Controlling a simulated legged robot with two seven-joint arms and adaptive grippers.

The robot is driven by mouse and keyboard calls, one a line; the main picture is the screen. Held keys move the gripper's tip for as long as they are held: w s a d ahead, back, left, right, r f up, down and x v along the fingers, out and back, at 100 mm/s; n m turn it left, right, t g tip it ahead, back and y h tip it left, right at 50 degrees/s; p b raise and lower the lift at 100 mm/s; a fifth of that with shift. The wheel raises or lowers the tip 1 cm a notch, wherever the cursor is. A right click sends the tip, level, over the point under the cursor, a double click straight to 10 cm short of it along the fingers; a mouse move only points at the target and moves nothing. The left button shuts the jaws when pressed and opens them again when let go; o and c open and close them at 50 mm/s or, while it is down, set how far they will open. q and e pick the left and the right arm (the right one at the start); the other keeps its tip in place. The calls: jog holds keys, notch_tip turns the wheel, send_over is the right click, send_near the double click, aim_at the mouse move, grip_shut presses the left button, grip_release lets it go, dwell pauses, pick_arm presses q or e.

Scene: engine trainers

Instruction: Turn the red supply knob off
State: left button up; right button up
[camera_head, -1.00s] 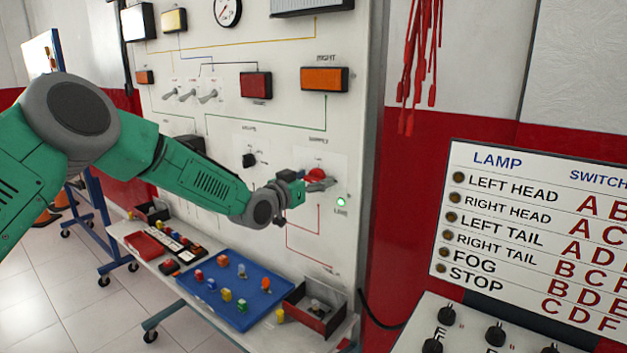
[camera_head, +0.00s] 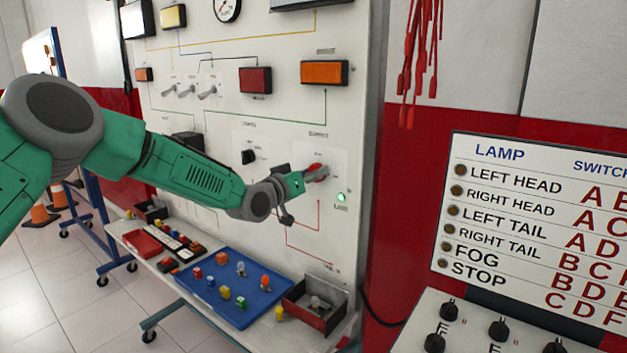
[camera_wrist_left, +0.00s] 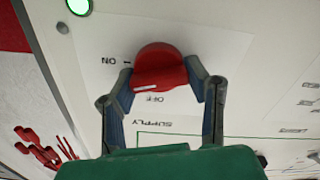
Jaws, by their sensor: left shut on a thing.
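The red supply knob (camera_head: 315,170) is on the white panel, to the right of a black knob. In the left wrist view the red knob (camera_wrist_left: 160,68) sits between the two fingers, with ON and OFF marks printed beside it and SUPPLY lettering below, upside down. A white mark on the knob lies near the OFF print. My left gripper (camera_head: 312,175) is at the panel, shut on the red knob; in the left wrist view its fingers (camera_wrist_left: 163,85) stand on either side of the knob. My right gripper is not in view.
A green lamp (camera_head: 341,197) glows right of the knob. Below the panel, a shelf holds a blue tray (camera_head: 262,312) with coloured pieces and a small open box (camera_head: 322,322). A lamp chart (camera_head: 520,190) stands at the right.

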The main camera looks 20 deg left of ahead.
pick_arm(q)
jog(key=n+b, duration=0.1)
jog(key=n, duration=0.1)
jog(key=n+b, duration=0.1)
jog(key=n, duration=0.1)
jog(key=shift+a+f, duration=0.15)
jog(key=shift+f, duration=0.2)
jog(key=n+b, duration=0.2)
jog(key=n, duration=0.1)
jog(key=shift+f+n, duration=0.15)
jog(key=shift+n, duration=0.15)
jog(key=n+b, duration=0.3)
jog(key=n, duration=0.1)
jog(key=shift+f+b, duration=0.15)
jog(key=shift+b, duration=0.15)
jog(key=shift+n+b, duration=0.85)
jog(key=shift+n, duration=0.35)
jog(key=o, duration=1.2)
jog(key=shift+a, duration=0.2)
jog(key=shift+r, duration=0.2)
